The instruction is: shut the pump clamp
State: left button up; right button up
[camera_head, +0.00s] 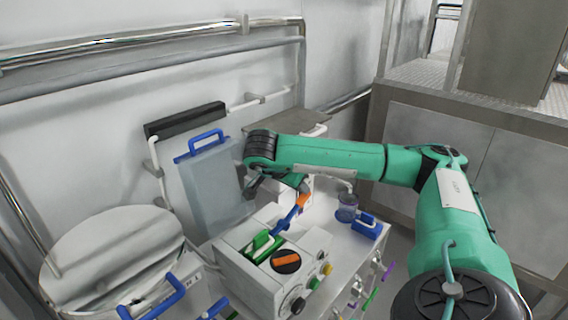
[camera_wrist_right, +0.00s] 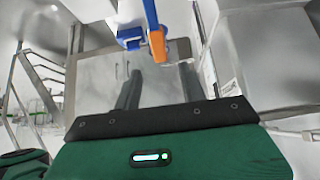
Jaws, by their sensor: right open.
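The pump (camera_head: 262,270) is a white box with an orange-topped black knob (camera_head: 287,260) and a green part (camera_head: 262,246) on top. Its clamp lever (camera_head: 290,217), blue with an orange end, stands up at a slant from the pump top. In the right wrist view the lever's orange end (camera_wrist_right: 157,45) shows just beyond the fingertips, roughly between their lines. My right gripper (camera_head: 278,182) is open above the pump, close to the lever; contact cannot be told. Its two dark fingers (camera_wrist_right: 160,73) are apart with nothing between them. My left gripper is not in view.
A grey panel-like container with a blue handle (camera_head: 205,143) stands behind the pump. A round white lid (camera_head: 110,255) is at left. Pipes run along the wall.

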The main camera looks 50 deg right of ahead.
jog(key=p+v, duration=0.5)
jog(key=v, duration=0.3)
jog(key=shift+f, duration=0.1)
dwell(0.6)
